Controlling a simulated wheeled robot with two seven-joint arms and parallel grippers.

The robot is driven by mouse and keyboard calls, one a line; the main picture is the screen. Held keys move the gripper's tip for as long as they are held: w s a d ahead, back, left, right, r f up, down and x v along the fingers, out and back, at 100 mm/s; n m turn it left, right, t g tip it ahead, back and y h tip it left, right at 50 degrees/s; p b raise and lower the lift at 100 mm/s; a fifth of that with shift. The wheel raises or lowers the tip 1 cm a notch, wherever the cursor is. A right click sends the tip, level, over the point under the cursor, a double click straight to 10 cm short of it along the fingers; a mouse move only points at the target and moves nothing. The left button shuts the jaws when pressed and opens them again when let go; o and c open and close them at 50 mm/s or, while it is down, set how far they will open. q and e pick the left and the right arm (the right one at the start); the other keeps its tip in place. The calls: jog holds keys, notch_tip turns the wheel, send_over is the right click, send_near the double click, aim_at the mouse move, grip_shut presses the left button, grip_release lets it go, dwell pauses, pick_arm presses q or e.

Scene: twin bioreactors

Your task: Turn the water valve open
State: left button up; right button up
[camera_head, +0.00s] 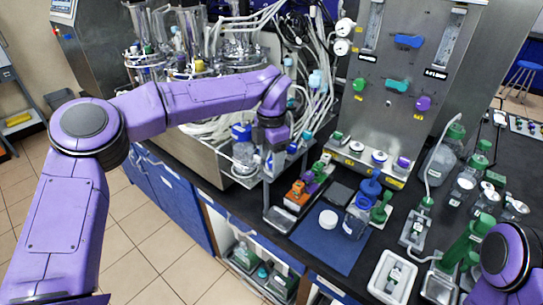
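A grey upright panel (385,125) at the back right carries several coloured valve handles: a blue one (409,41) at the top, a teal one (397,85) in the middle, a green one (360,84) at left and a purple one (423,103) at lower right. Their labels are too small to read, so I cannot tell which is the water valve. My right gripper is out of view; only part of that arm shows at lower right.
Bioreactor vessels (195,45) with many tubes stand behind my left arm. A blue mat (330,245) with a white lid and bottles lies in front of the panel. Bottles and a white tray (391,277) crowd the bench's right side.

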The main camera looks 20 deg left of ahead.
aim_at(271, 161)
pick_arm(q)
jog(key=shift+r, duration=0.35)
notch_tip(271, 161, up, 10)
jog(key=b, duration=0.1)
jog(key=shift+f, duration=0.1)
